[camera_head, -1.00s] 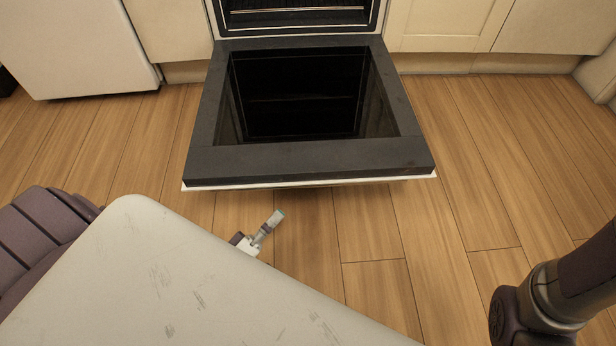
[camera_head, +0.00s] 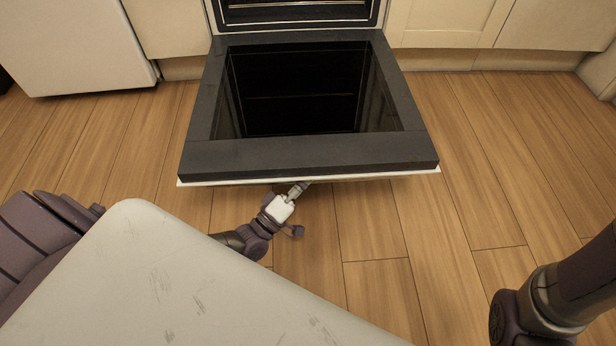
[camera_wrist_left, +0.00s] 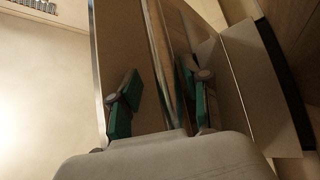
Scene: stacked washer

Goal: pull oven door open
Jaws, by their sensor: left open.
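The oven door (camera_head: 302,160) hangs open, folded down and roughly level, with its dark glass inner side facing up. My left gripper (camera_head: 301,187) is below the door's front edge in the head view, its fingertips partly hidden by that edge. In the left wrist view the left gripper (camera_wrist_left: 161,98) is open, with two green-padded fingers apart. A long shiny bar (camera_wrist_left: 160,45) runs between the fingers; I cannot tell whether it is the door's handle or whether they touch it. My right gripper is not in view.
The oven cavity (camera_head: 295,12) is open behind the door. Cream cabinets (camera_head: 450,22) flank it, and a white appliance (camera_head: 70,45) stands at the left. The wooden floor (camera_head: 500,160) is clear to the right of the door.

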